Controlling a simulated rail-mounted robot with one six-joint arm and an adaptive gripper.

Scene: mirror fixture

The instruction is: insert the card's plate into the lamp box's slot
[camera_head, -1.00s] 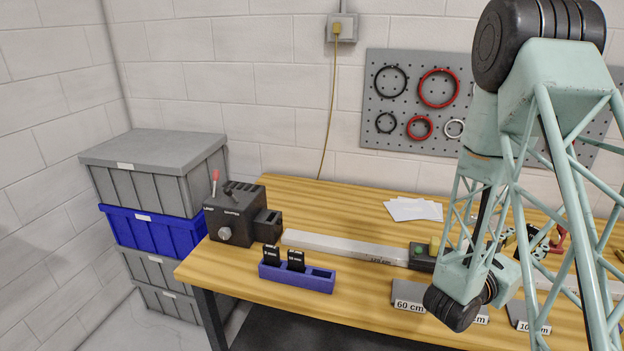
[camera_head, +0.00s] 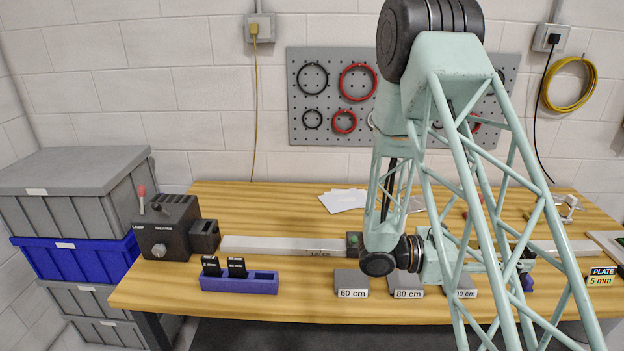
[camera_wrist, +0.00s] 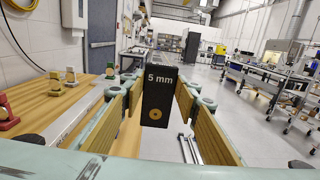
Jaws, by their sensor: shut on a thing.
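My gripper (camera_wrist: 157,108) is shut on a black card (camera_wrist: 155,92) marked "5 mm", with a round brass-coloured spot low on its face. The card stands upright between the wooden-faced fingers in the wrist view. In the head view my arm's lattice largely hides the gripper and card, at the right of the bench. The dark lamp box (camera_head: 165,232) stands at the bench's left end, with a smaller dark block (camera_head: 204,237) on its right side. The gripper is far to the right of it. The slot's opening cannot be made out.
A purple holder (camera_head: 238,285) has two black cards and an empty right place. A pale rail (camera_head: 285,245) runs along the bench. Blocks labelled 60 cm (camera_head: 352,282) and 80 cm (camera_head: 406,282) lie at the front. A "PLATE 5 mm" sign (camera_head: 602,276) stands far right. Crates (camera_head: 75,185) stand left.

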